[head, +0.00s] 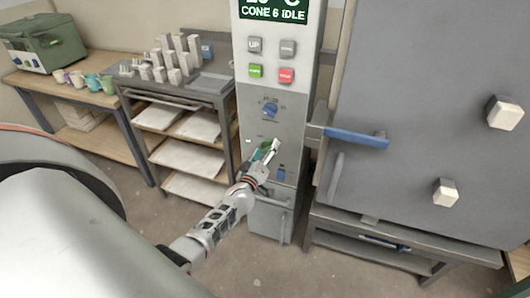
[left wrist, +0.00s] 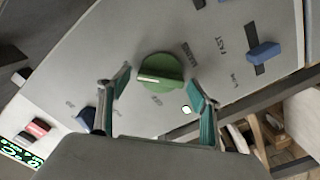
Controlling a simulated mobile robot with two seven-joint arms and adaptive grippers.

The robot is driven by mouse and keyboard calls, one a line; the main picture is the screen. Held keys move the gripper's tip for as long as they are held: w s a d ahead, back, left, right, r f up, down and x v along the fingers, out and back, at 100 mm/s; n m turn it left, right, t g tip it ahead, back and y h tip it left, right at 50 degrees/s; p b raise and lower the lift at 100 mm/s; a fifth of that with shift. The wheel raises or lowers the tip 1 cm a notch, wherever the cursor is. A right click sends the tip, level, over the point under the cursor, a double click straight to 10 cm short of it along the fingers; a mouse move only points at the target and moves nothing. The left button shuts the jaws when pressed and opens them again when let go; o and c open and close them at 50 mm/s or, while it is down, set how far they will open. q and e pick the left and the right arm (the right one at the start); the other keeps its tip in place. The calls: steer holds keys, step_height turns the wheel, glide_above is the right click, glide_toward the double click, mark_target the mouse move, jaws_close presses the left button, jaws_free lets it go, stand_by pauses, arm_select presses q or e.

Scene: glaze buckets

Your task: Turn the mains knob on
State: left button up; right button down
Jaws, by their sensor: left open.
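The mains knob is a round green knob with a pale pointer bar. In the left wrist view the mains knob (left wrist: 161,72) sits on the grey panel, ahead of and between the fingers of my left gripper (left wrist: 157,105). A small lit lamp (left wrist: 186,110) shows beside it. In the head view my left gripper (head: 265,152) is at the lower part of the control column and partly covers the green knob. The gripper is open, with a finger on each side of the knob; I cannot tell whether they touch it. My right gripper is not in view.
A blue dial (head: 270,109) is above the mains knob and a blue switch (head: 281,173) is below it. The display (head: 273,10) reads CONE 6 IDLE. A blue door handle (head: 356,138) sticks out at the right. A shelf cart (head: 185,150) stands at the left.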

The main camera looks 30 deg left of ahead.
arm_select(q)
steer(key=v, duration=1.2)
steer(key=s+d+f+m+g+h, duration=0.3)
steer(key=s+d+f+m, duration=0.1)
steer(key=s+d+m, duration=0.4)
steer(key=s+d+f+m+g+h, duration=0.3)
steer(key=s+d+m, duration=0.5)
steer(key=s+d, duration=0.4)
steer(key=s+f+h, duration=0.1)
steer(key=s+f, duration=0.1)
steer(key=shift+s+d+g, duration=0.2)
steer(key=shift+s+g, duration=0.1)
steer(key=shift+s, duration=0.05)
steer(key=shift+c, duration=0.4)
